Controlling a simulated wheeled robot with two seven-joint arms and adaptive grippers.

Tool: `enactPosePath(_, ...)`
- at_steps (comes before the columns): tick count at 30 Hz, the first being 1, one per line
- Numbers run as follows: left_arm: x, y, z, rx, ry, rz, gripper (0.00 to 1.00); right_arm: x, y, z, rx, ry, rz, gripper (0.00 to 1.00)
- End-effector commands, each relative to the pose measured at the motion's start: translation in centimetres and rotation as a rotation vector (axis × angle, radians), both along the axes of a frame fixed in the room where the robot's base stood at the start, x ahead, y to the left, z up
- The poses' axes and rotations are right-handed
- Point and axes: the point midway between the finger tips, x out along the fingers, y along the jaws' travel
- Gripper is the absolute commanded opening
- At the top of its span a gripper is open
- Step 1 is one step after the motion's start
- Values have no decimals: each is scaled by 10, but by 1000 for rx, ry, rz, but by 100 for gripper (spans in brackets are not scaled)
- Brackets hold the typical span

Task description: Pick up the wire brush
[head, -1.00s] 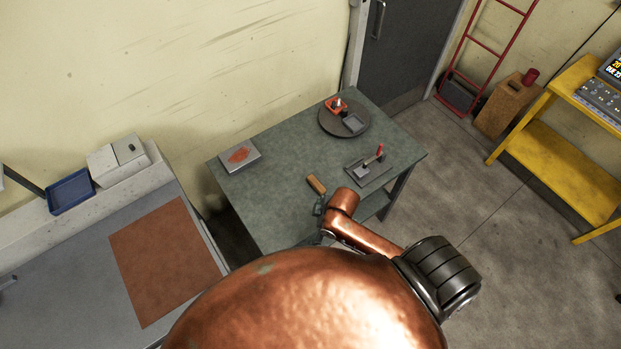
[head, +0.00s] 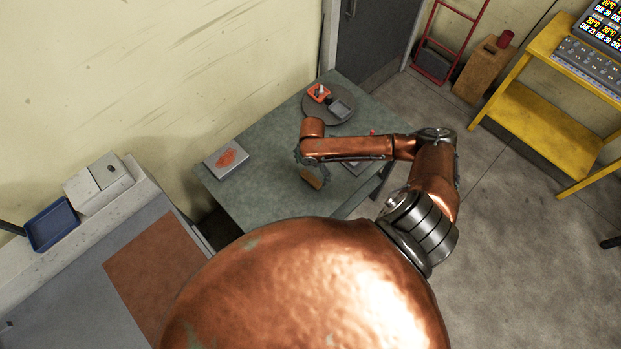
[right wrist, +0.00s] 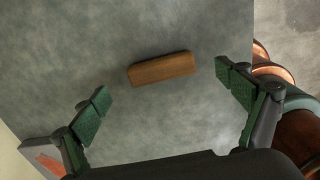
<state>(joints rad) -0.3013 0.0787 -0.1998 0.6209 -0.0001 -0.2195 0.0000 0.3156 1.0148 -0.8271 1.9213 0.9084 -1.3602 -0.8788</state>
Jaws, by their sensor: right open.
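The wire brush (right wrist: 162,68) shows its brown wooden body in the right wrist view, lying on the grey-green bench. Its bristles cannot be made out. In the head view part of the brush (head: 314,178) shows just below my right gripper (head: 303,158), which my arm partly hides. In the right wrist view my right gripper (right wrist: 165,88) is open, with its green-padded fingers spread wide on either side of the brush and apart from it. Nothing is between the pads. My left gripper is not in view.
On the bench (head: 244,196), a grey box with an orange-red patch (head: 227,158) sits at left. A round dark plate (head: 317,111) with a red item and a small tray is at the back. A tray beneath my arm is mostly hidden. The bench around the brush is clear.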

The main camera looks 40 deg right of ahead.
Motion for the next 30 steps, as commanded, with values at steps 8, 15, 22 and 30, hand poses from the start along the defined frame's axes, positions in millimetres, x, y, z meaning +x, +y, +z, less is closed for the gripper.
enactPosePath(8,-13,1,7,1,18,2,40,-3,5,-36,1,0,-1,93)
enactPosePath(15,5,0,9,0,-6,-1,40,-3,4,-53,-1,-2,1,93)
enactPosePath(22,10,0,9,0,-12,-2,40,-4,4,-53,0,-2,-1,88)
enactPosePath(30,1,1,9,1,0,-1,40,-4,4,-53,0,-2,-2,69)
